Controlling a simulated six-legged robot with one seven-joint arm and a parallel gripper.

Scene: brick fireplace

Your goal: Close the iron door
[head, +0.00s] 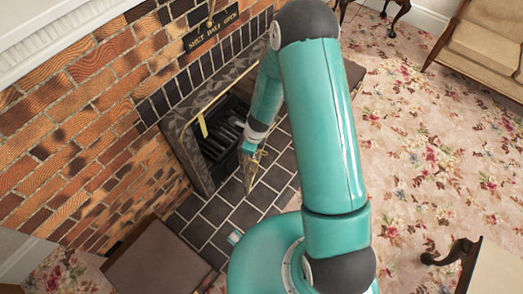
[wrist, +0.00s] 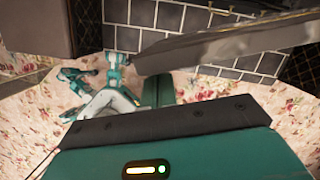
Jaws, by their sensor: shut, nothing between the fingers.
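The fireplace opening (head: 212,142) is a dark recess with black bars in a grey stone surround, left of centre in the head view. I cannot clearly pick out the iron door there; my arm hides part of the opening's right side. My gripper (head: 250,180) is shut and empty, pointing down over the dark tiles just in front of the opening. Whether it touches anything is unclear. In the wrist view, a worn dark-grey slab (wrist: 225,42) crosses the upper right close to the camera; I cannot tell whether it is the iron door.
Dark hearth tiles (head: 208,232) lie before the fireplace. A brown box-like piece (head: 160,262) stands at the lower left. A brick wall (head: 75,120) carries a plaque (head: 212,31) reading "SHUT HALF OPEN". Floral carpet (head: 420,140) is open on the right, with a sofa (head: 485,50) beyond.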

